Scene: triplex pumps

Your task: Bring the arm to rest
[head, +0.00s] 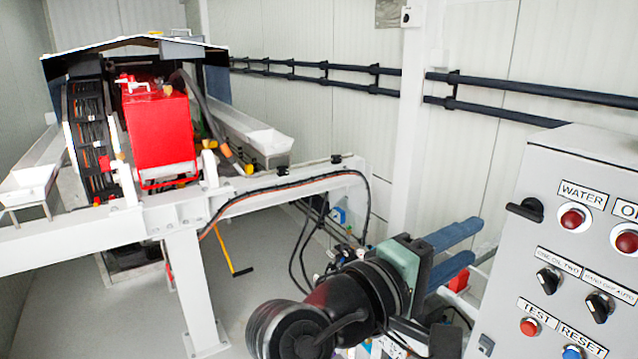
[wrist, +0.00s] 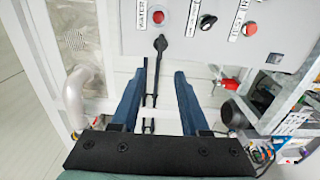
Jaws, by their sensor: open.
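My gripper (head: 462,251) is in the lower right of the head view, with two blue fingers apart and nothing between them. It also shows in the wrist view (wrist: 161,80), its fingers pointing up the picture toward the lower part of the grey control panel. The control panel (head: 590,160) stands at the right in the head view, close to my gripper; from this view I cannot tell the exact gap. My arm reaches in from the bottom of the head view and hides part of the floor and pipework.
A red pump unit (head: 158,130) sits on a white steel frame (head: 270,187) at the left. Dark rails (head: 330,80) run along the back wall. The panel has a black handle (head: 525,209), knobs and red buttons. Grey floor (head: 260,300) is open left of my arm.

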